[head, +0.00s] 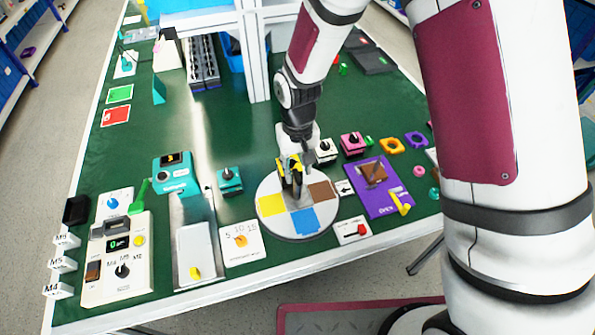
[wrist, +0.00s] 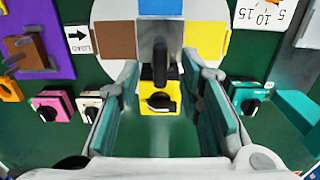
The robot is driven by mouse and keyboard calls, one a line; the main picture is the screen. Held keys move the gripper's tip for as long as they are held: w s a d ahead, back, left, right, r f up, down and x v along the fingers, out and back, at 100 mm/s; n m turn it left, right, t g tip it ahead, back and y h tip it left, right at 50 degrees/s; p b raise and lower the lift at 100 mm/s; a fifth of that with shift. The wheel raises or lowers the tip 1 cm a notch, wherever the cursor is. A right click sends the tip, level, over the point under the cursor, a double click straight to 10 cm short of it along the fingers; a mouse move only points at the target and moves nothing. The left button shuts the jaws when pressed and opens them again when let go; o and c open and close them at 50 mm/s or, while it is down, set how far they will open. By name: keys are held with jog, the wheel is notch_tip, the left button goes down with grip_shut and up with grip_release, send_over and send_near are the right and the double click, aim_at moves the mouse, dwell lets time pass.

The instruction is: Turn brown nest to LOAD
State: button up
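A round white disc (head: 298,232) carries coloured nests. Its brown nest (head: 323,191) is at the right, beside the LOAD arrow card (head: 345,187), which points at it. The yellow nest (head: 271,205) is at the left and the blue nest (head: 305,220) at the front. In the wrist view the brown nest (wrist: 115,40) lies close to the LOAD card (wrist: 82,39).
Pink (head: 352,143), white (head: 325,151) and teal (head: 230,180) switches stand near the disc. A purple panel (head: 377,190) is at the right. A card marked 5, 10, 15 (head: 241,243) is at the left.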

notch_tip(320, 180, up, 10)
dwell(0.3)
dwell(0.4)
jog(key=s+d+r+m+t, duration=0.1)
jog(key=s+d+r, duration=0.35)
jog(key=r, duration=0.25)
jog(key=s+d+r+t, duration=0.2)
jog(key=s+d+r, duration=0.1)
jog(key=d+r, duration=0.25)
jog(key=s+d+r+m+t, duration=0.1)
jog(key=s+d+r, duration=0.3)
jog(key=r, duration=0.3)
jog(key=s+d+r+m+t, duration=0.1)
jog(key=s+d+r, duration=0.1)
jog(key=s, duration=0.6)
jog(key=shift+d+r+t, duration=0.25)
jog(key=shift+d+t, duration=0.05)
jog(key=shift+d, duration=0.55)
